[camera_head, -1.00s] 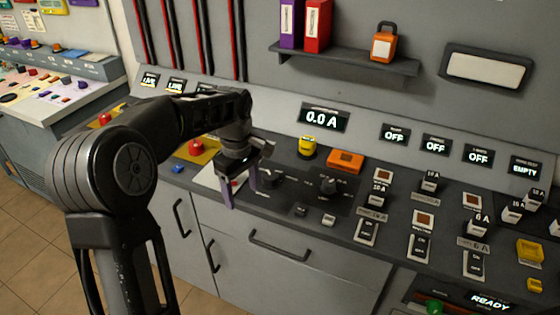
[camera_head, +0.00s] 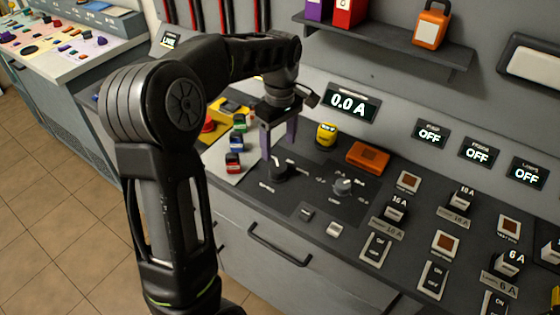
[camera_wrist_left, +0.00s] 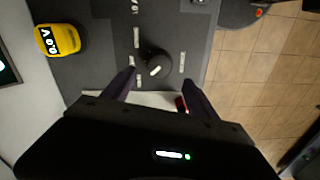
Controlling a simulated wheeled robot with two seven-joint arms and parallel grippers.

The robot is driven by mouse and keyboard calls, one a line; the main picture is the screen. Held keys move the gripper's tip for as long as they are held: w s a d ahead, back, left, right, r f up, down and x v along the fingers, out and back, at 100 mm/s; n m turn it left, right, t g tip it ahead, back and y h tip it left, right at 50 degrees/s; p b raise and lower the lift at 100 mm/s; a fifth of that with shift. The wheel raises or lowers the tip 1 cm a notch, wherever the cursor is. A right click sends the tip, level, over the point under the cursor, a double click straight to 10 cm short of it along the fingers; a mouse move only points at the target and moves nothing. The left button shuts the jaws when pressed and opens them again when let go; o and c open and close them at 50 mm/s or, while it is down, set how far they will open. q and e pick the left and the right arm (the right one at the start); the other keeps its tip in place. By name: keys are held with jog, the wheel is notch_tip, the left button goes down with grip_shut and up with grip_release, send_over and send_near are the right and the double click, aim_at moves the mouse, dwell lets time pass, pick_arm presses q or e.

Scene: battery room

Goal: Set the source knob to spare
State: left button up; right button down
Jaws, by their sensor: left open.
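The source knob (camera_head: 279,173) is a black round knob on the dark panel, with labels around it. In the left wrist view the knob (camera_wrist_left: 154,64) shows a white pointer mark and lies just beyond and between my fingertips. My left gripper (camera_head: 279,146) points down over the knob with its purple fingers apart. In the left wrist view the open gripper (camera_wrist_left: 160,82) holds nothing. I cannot tell whether a finger touches the knob. The label words are too small to read. My right gripper is not in view.
A second knob (camera_head: 343,185) sits to the right on the same panel. A yellow display block (camera_head: 326,135) and an orange box (camera_head: 368,156) stand behind. Small coloured blocks (camera_head: 234,160) lie on a white sheet to the left. Switches and breakers fill the right side.

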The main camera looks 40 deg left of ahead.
aim_at(278, 166)
pick_arm(q)
jog(key=shift+s+f+p, duration=0.1)
jog(key=shift+f+p, duration=0.3)
jog(key=shift+f, duration=3.55)
jog(key=shift+c, duration=0.4)
jog(key=c, duration=1.3)
